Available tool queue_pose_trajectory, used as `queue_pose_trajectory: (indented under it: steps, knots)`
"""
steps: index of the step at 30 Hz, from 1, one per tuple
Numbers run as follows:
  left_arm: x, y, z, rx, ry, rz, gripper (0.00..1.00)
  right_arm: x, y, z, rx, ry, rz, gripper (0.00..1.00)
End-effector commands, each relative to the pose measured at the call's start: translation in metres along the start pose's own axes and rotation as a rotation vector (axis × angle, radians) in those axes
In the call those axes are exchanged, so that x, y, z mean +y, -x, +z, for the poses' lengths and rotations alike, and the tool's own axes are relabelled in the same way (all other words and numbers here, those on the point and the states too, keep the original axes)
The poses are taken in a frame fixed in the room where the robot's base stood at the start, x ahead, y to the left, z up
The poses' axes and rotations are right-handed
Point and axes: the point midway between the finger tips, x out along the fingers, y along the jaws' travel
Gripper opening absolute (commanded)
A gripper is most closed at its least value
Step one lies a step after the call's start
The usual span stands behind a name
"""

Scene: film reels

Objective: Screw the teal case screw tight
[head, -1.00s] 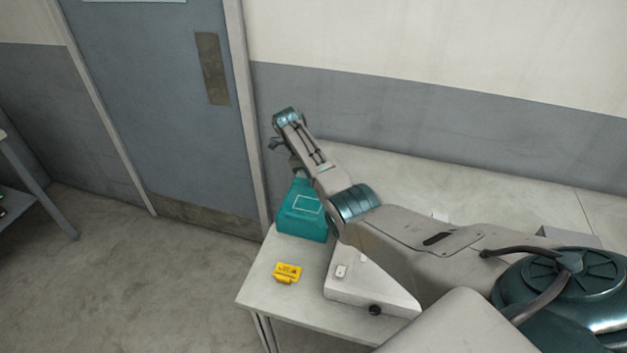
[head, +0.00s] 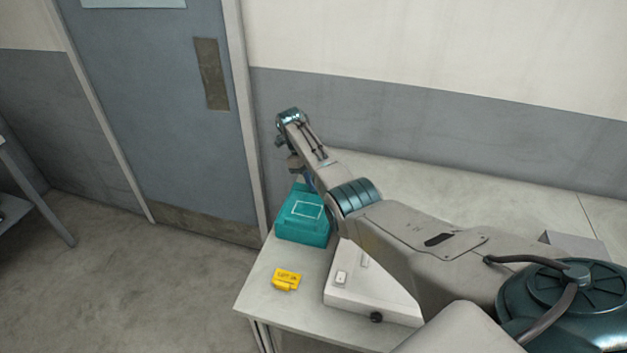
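The teal case (head: 303,230) stands on the left end of the table, with a pale rectangular outline on its top. No screw can be made out on it; my arm hides part of its right and back side. My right arm comes in from the right and bends down over the case. My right gripper (head: 297,165) is small and dark at the back of the case top, partly behind my own arm. Whether it touches the case or holds anything cannot be told. My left gripper is out of view.
A yellow labelled object (head: 286,280) lies on the table (head: 262,295) in front of the case. A white box (head: 362,296) with a dark knob sits right of it, under my arm. A grey box (head: 572,243) stands at the right. The table behind my arm looks mostly clear.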

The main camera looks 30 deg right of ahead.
Motion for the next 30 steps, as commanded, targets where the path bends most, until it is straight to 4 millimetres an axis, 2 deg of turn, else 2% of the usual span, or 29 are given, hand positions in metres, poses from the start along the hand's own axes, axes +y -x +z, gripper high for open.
queue_pose_trajectory:
  steps: [2, 3, 5, 6, 14, 17, 20, 25, 27, 30]
  knots:
    - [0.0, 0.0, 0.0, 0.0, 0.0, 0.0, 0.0, -0.001, 0.002, 0.0, -0.002, -0.002, -0.003, 0.0]
    - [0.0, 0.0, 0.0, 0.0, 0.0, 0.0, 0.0, -0.001, 0.002, 0.0, -0.002, -0.002, -0.003, 0.26]
    - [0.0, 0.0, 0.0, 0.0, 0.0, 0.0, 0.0, -0.001, 0.001, 0.0, -0.002, -0.001, -0.003, 0.38]
    - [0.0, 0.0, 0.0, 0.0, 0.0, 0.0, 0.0, -0.001, 0.001, 0.0, -0.001, -0.001, -0.002, 0.4]
    - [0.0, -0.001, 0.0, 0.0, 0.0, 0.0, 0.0, 0.0, 0.001, 0.0, 0.0, 0.0, -0.001, 0.4]
    - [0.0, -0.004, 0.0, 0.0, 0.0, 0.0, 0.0, 0.0, 0.007, 0.001, -0.002, 0.0, -0.002, 0.4]
    - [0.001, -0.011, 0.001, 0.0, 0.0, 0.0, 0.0, -0.001, 0.02, 0.002, -0.004, 0.0, -0.004, 0.4]
    - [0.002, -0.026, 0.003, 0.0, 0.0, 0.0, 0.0, 0.0, 0.055, 0.002, -0.005, 0.0, -0.003, 0.4]
    - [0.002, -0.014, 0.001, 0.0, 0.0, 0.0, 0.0, 0.0, 0.075, -0.001, -0.002, 0.001, -0.001, 0.4]
    - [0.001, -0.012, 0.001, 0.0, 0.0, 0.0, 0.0, -0.001, 0.09, -0.001, -0.001, 0.0, -0.001, 0.4]
